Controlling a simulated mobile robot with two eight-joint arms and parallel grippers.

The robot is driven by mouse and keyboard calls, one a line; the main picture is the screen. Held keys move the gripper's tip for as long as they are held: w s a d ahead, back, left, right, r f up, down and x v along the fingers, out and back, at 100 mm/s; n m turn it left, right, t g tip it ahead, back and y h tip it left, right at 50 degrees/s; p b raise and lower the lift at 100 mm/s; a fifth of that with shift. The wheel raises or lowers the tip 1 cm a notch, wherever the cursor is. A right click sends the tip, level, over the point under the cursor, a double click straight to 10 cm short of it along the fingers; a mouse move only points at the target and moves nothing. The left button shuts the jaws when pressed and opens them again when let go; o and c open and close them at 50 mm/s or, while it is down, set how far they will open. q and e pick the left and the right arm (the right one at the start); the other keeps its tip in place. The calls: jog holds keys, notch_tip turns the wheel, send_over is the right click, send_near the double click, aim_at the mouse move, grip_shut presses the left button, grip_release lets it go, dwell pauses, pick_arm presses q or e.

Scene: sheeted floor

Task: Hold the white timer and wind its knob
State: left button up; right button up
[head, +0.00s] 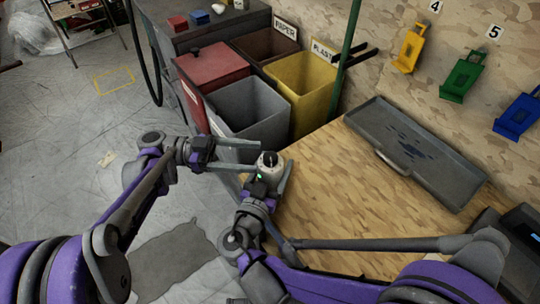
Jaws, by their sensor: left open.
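The white timer (267,169) is near the centre of the head view, at the left edge of the wooden table, with its dark knob (272,158) facing up. My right gripper (270,173) comes from below, with its fingers on either side of the timer's body, and appears shut on it. My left gripper (255,157) is open. It reaches in from the left, its fingertips just left of the timer and knob. Whether a fingertip touches the timer I cannot tell.
A grey tray (452,192) lies on the wooden table (335,205). Behind stand grey (247,108), red (212,65) and yellow (303,80) bins and a green post (347,50). Yellow (409,48), green (462,78) and blue (518,115) holders hang on the wall.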

pick_arm(q)
jog(key=shift+w+a, duration=0.15)
jog(key=shift+a, duration=1.45)
pick_arm(e)
jog(key=o, duration=1.4)
jog(key=shift+o, duration=0.2)
jog(key=shift+s, duration=0.1)
